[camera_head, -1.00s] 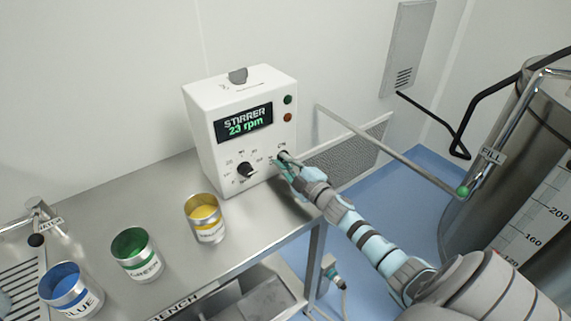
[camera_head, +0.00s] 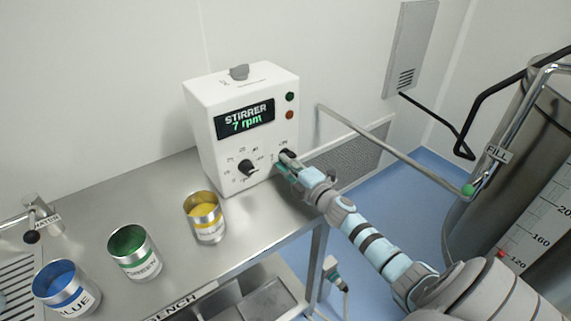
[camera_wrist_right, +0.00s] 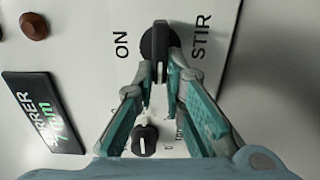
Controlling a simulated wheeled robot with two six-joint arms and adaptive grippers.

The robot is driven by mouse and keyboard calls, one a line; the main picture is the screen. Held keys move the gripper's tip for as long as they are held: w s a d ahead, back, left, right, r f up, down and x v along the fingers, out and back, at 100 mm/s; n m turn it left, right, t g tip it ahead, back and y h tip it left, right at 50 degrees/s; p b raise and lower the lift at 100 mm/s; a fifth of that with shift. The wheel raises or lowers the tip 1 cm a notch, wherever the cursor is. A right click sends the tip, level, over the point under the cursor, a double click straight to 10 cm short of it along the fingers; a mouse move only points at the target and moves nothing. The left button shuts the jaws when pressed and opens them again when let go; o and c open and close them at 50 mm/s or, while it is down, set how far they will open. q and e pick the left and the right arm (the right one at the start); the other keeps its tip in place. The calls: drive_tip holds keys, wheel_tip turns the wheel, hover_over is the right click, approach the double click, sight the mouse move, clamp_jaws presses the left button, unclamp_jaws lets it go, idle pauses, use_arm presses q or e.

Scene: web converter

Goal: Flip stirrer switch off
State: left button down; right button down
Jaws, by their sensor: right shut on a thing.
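The white stirrer box (camera_head: 209,140) stands on the bench, and its display (camera_head: 244,118) reads "STIRRER 7 rpm". The black stirrer switch shows in the right wrist view (camera_wrist_right: 160,40), between the printed words ON and STIR. My right gripper (camera_head: 284,165) is at the lower right of the box's front. In the right wrist view its fingertips (camera_wrist_right: 160,72) are shut on the switch, whose lower end is partly hidden between them. A black dial (camera_head: 246,168) with a white mark sits to the left of the switch. My left gripper is out of view.
Yellow (camera_head: 205,217), green (camera_head: 134,252) and blue (camera_head: 67,289) paint tins stand on the steel bench (camera_head: 165,190). A green button (camera_head: 290,97) and a red button (camera_head: 290,115) sit above the switch. A steel tank (camera_head: 530,190) stands at right.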

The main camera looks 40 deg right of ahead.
drive_tip(key=c, duration=1.7)
unclamp_jaws()
drive_tip(key=shift+o, duration=0.2)
